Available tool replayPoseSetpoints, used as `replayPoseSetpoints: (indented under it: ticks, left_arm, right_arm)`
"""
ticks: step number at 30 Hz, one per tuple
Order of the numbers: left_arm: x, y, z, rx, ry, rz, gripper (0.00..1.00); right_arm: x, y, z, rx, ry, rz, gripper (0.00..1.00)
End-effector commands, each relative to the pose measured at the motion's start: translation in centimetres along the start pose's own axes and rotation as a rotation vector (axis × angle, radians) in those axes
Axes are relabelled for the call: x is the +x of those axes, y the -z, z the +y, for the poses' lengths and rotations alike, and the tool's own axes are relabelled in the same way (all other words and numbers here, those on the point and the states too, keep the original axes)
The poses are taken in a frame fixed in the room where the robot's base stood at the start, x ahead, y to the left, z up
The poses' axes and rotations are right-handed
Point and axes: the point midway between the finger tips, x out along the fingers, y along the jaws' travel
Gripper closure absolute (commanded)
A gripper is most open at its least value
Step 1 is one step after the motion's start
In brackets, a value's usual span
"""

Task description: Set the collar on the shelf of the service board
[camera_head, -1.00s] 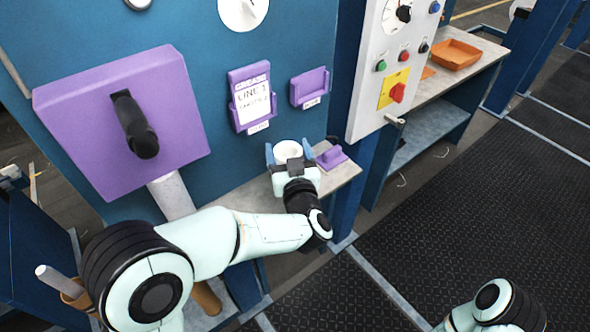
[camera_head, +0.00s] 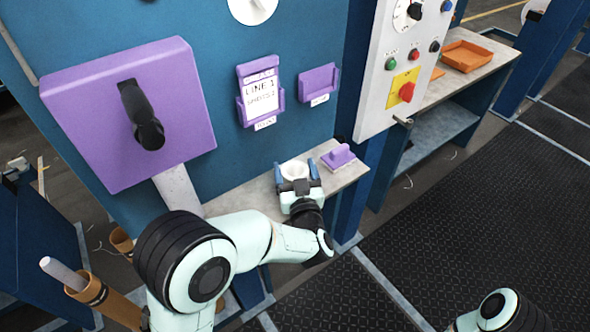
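The collar (camera_head: 294,169) shows as a white ring between the blue fingers of my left gripper (camera_head: 296,172). The fingers appear closed on its two sides. They are over or at the pale grey shelf (camera_head: 249,195) of the blue service board (camera_head: 240,60). I cannot tell whether the collar touches the shelf. The gripper body hides the collar's near lower side. My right arm shows only as a joint at the bottom right edge, and its gripper is out of view.
A purple block with a raised tab (camera_head: 338,157) sits on the shelf just right of the gripper. A purple panel with a black lever (camera_head: 146,130) and purple holders (camera_head: 317,84) are on the board. A grey control panel (camera_head: 372,110) stands to the right.

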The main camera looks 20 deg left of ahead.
Motion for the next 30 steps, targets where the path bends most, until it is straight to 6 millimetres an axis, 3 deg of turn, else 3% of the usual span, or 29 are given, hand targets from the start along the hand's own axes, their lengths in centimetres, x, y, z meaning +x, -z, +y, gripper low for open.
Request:
replayPoseSetpoints:
  ticks: [2, 12, 24, 30]
  left_arm:
    - [0.0, 0.0, 0.0, 0.001, 0.000, -0.001, 0.00]
    - [-0.3, 0.5, 0.1, 0.000, -0.002, -0.001, 0.00]
    - [-8.4, 0.1, 0.1, 0.000, -0.005, -0.002, 0.00]
    - [-11.2, 0.3, 0.1, 0.001, -0.003, -0.001, 0.00]
  right_arm:
    - [0.0, 0.0, 0.0, 0.000, 0.000, 0.000, 0.57]
    - [-0.4, 0.1, -0.2, -0.001, 0.001, 0.002, 0.57]
    - [1.8, -0.6, 0.9, 0.004, -0.004, -0.010, 0.57]
    - [2.3, -0.7, 1.1, 0.005, -0.004, -0.013, 0.57]
